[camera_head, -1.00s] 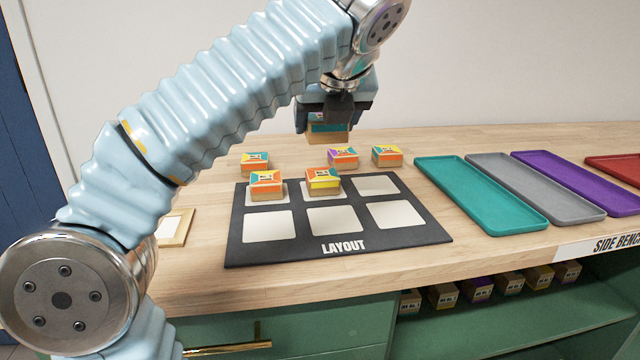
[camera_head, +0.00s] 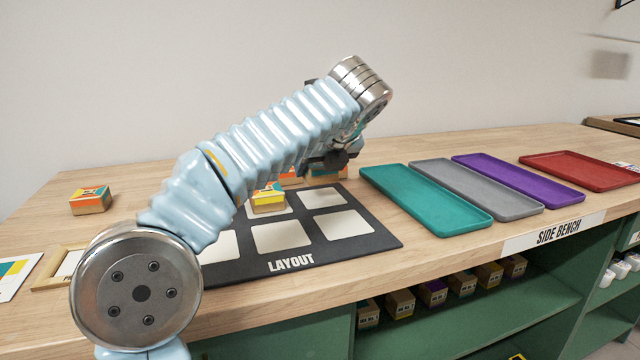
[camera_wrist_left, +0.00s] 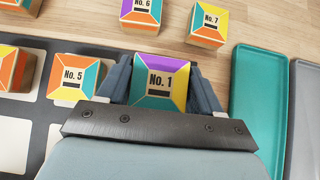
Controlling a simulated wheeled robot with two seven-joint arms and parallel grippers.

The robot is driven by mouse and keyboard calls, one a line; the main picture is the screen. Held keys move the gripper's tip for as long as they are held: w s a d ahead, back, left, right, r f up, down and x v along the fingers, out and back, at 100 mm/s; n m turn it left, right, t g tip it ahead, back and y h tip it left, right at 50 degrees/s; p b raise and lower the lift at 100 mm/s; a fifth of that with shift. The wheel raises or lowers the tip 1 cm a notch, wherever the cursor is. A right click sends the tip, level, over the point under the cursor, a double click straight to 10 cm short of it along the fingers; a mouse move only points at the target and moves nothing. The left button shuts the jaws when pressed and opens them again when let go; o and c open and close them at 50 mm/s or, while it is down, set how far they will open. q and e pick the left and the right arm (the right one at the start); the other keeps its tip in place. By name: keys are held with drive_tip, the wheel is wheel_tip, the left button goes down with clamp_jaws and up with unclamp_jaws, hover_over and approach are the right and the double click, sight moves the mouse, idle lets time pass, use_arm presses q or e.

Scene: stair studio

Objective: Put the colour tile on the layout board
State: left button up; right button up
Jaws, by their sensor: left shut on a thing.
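My left gripper (camera_head: 335,160) is at the back right of the black layout board (camera_head: 372,246). In the left wrist view, the gripper (camera_wrist_left: 160,85) is shut on the No. 1 colour tile (camera_wrist_left: 160,78), with purple, orange, teal and yellow sides. The tile is over or at the board's right part; I cannot tell whether it touches. The No. 5 tile (camera_wrist_left: 76,85) sits on the board just left of it, and another tile (camera_wrist_left: 14,68) lies further left. In the head view my arm hides part of the board. My right gripper is not in view.
The No. 6 (camera_wrist_left: 142,12) and No. 7 (camera_wrist_left: 207,24) tiles lie on the bench behind the board. A teal tray (camera_head: 425,200) lies right of the board, then grey (camera_head: 475,190), purple (camera_head: 518,182) and red (camera_head: 580,171) trays. Another tile (camera_head: 90,200) lies far left.

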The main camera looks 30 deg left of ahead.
sight(320, 181)
use_arm(q)
wheel_tip(320, 181, down, 4)
drive_tip(key=shift+w+r+b, duration=0.15)
drive_tip(key=shift+r+b, duration=0.05)
drive_tip(key=shift+b, duration=0.55)
drive_tip(key=shift+r, duration=0.1)
drive_tip(key=o, duration=1.2)
